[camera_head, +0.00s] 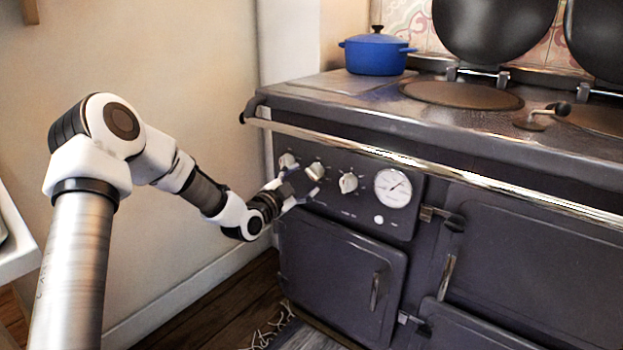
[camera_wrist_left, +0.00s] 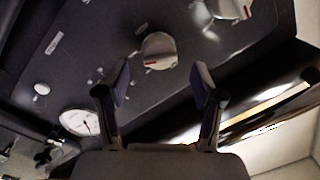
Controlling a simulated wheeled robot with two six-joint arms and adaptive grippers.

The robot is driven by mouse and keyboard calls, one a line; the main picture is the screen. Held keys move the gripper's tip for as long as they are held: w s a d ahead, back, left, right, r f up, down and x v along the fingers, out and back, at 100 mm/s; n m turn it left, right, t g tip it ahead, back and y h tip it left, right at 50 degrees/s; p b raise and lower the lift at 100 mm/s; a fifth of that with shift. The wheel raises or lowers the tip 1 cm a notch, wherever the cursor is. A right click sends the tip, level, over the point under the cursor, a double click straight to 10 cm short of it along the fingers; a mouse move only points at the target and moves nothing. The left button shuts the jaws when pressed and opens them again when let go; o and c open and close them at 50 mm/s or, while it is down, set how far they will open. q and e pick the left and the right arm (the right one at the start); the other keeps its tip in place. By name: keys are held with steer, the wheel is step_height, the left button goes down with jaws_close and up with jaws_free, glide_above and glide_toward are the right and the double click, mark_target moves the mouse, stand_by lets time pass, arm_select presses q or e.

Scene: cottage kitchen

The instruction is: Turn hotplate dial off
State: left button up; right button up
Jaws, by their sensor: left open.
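The range's front panel (camera_head: 365,212) carries a row of pale round dials: a left dial (camera_head: 288,161), a middle dial (camera_head: 315,170) and a right dial (camera_head: 348,183) beside a gauge. No label tells me which is the hotplate dial. My left gripper (camera_head: 298,188) is open and empty in front of the panel, just below the dials. In the left wrist view, a dial with a red mark (camera_wrist_left: 159,50) lies beyond the gap between the two fingertips (camera_wrist_left: 162,82), apparently untouched. Another dial (camera_wrist_left: 232,8) is at the top edge. My right gripper is out of view.
A white gauge (camera_head: 393,188) sits right of the dials. A chrome rail (camera_head: 420,164) runs across the range front above them. A closed oven door (camera_head: 335,275) is below. A blue pot (camera_head: 376,55) stands on top. Bare wall (camera_head: 185,60) is at the left.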

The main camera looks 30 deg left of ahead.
mark_target(310, 176)
arm_select(q)
steer(key=w+b, duration=0.1)
steer(key=w, duration=0.3)
steer(key=shift+w+f, duration=0.1)
steer(key=shift+w, duration=0.15)
steer(key=c, duration=1.1)
